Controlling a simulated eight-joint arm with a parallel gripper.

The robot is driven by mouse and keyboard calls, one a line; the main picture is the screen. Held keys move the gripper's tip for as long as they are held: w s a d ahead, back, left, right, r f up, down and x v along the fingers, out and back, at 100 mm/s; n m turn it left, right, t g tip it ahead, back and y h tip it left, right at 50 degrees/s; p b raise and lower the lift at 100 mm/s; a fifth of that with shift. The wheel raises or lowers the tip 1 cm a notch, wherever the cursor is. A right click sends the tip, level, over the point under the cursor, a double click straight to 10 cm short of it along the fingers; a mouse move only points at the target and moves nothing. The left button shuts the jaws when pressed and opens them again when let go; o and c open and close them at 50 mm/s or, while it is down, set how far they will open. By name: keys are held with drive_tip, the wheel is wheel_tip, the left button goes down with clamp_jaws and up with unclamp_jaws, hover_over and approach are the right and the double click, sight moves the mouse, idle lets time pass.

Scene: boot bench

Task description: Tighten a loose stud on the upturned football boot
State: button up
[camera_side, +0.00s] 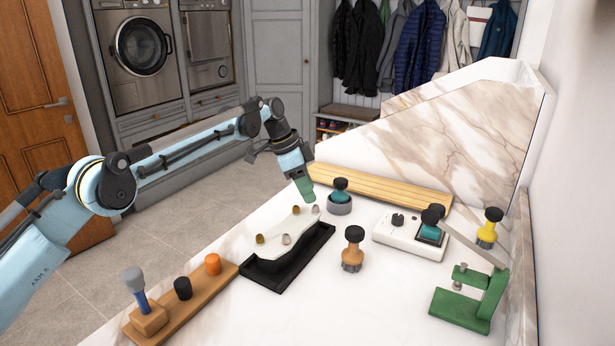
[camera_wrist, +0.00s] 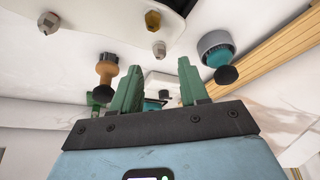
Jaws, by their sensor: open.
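The upturned boot shows as a pale sole (camera_side: 283,227) in a black tray (camera_side: 290,262) on the bench. Several gold and silver studs stand on it, including a gold stud (camera_side: 260,239) and a silver stud (camera_side: 287,240). I cannot tell which stud is loose. My gripper (camera_side: 308,195) is above the far end of the sole, its green fingers pointing down. In the wrist view my gripper (camera_wrist: 160,82) is open with nothing between its fingers.
A black-knobbed teal tool (camera_side: 340,185) sits in a grey ring behind the boot. An orange-brown tool (camera_side: 352,252) stands at right, near a white device (camera_side: 400,235), yellow tool (camera_side: 488,228) and green stand (camera_side: 465,305). A wooden rack (camera_side: 190,303) lies front left.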

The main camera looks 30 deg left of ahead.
sight(315, 205)
drive_tip(key=v, duration=0.8)
drive_tip(key=shift+f, duration=0.1)
drive_tip(key=d+f+n+y, duration=0.1)
drive_tip(key=f+n, duration=0.2)
drive_tip(key=w+d+f+n+t+y, duration=0.1)
drive_tip(key=f+n, duration=0.2)
drive_tip(key=f, duration=0.1)
drive_tip(key=w+d+f+n, duration=0.1)
drive_tip(key=d+f+n, duration=0.1)
drive_tip(key=f+n, duration=0.1)
drive_tip(key=shift+w+d+f+t+y, duration=0.1)
drive_tip(key=shift+w+f+t+y, duration=0.15)
drive_tip(key=shift+f+t+y, duration=0.25)
idle(0.3)
drive_tip(key=shift+f, duration=0.1)
clamp_jaws()
